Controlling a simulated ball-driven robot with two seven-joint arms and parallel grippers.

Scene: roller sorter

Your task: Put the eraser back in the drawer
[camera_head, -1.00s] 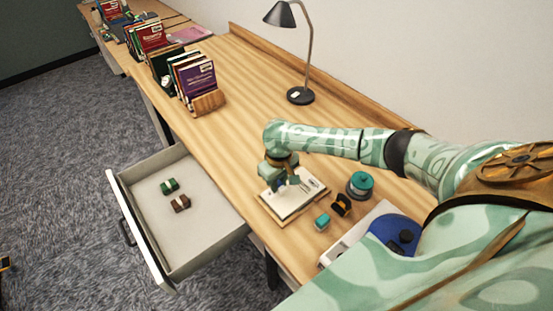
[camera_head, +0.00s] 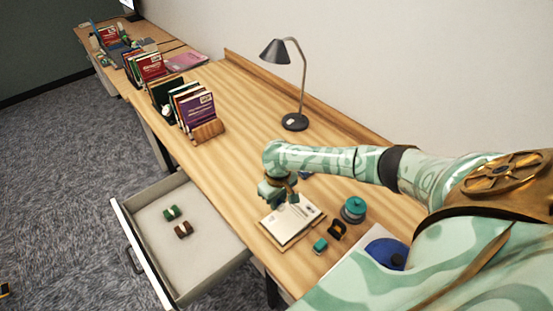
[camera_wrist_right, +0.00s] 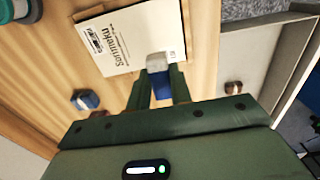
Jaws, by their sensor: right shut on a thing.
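My right gripper (camera_head: 282,200) hangs over the desk beside the left edge of a notepad-like board. In the right wrist view its two fingers (camera_wrist_right: 158,88) are shut on the eraser (camera_wrist_right: 158,64), a small block with a grey-white end and a blue sleeve. The eraser is hidden by the gripper in the head view. The drawer (camera_head: 215,263) stands pulled open to the left of the gripper. A green item (camera_head: 172,213) and a brown item (camera_head: 183,230) lie in it. My left gripper does not show.
The board with a printed sheet (camera_head: 297,220) lies below the gripper. A teal round item (camera_head: 354,209), a black and orange item (camera_head: 337,229), a small teal block (camera_head: 319,245) and a blue item (camera_head: 304,175) are nearby. A lamp (camera_head: 294,122) stands behind. Much of the drawer floor is bare.

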